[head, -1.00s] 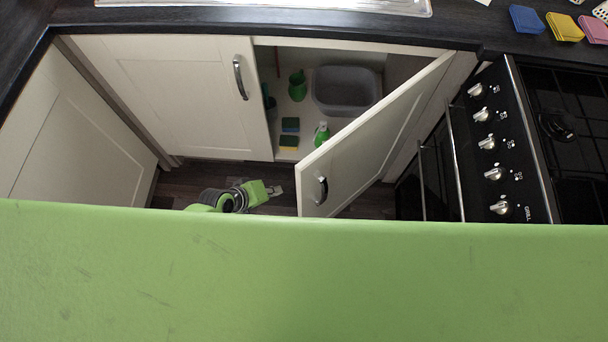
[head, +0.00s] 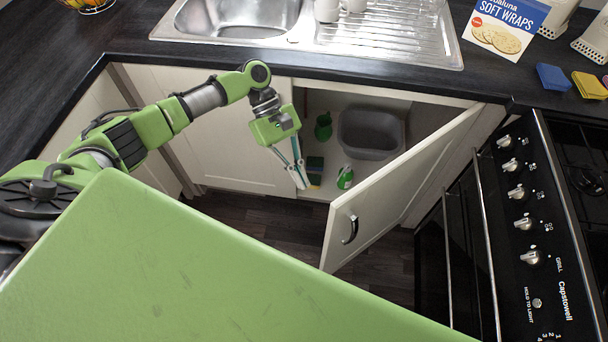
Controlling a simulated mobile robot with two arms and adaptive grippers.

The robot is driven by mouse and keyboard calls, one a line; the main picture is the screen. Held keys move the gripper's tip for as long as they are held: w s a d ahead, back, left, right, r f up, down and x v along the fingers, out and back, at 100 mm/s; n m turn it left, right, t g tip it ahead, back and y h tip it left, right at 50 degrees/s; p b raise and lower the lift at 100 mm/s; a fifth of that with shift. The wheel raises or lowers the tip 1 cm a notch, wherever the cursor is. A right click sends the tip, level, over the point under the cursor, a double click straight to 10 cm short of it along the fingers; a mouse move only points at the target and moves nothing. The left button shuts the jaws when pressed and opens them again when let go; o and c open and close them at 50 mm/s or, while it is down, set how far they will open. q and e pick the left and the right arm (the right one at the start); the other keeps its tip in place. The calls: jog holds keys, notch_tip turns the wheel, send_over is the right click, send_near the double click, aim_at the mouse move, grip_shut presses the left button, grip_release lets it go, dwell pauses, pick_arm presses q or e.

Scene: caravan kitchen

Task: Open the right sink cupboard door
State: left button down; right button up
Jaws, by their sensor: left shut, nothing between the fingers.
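The right sink cupboard door (head: 400,182) is cream and stands wide open, swung out towards the oven. The left cupboard door (head: 225,140) is shut. My left gripper (head: 301,181) points down by the opening's left side, at the left door's free edge. Its fingers are together and empty, well to the left of the open door and apart from it. They cover part of the left door's edge, and that door's handle is hidden. My right gripper is not in view.
Inside the cupboard are a grey basin (head: 370,132), a green bottle (head: 345,177), a green cup (head: 323,127) and a sponge (head: 315,170). The oven (head: 500,210) stands close to the door on the right. Dark floor (head: 270,220) lies clear below.

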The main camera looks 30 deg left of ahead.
pick_arm(q)
jog(key=s+d+f+p, duration=0.2)
jog(key=s+d+f, duration=0.2)
jog(key=d, duration=0.3)
jog(key=shift+s+d+f, duration=0.15)
jog(key=shift+d+f, duration=0.1)
jog(key=shift+f, duration=0.05)
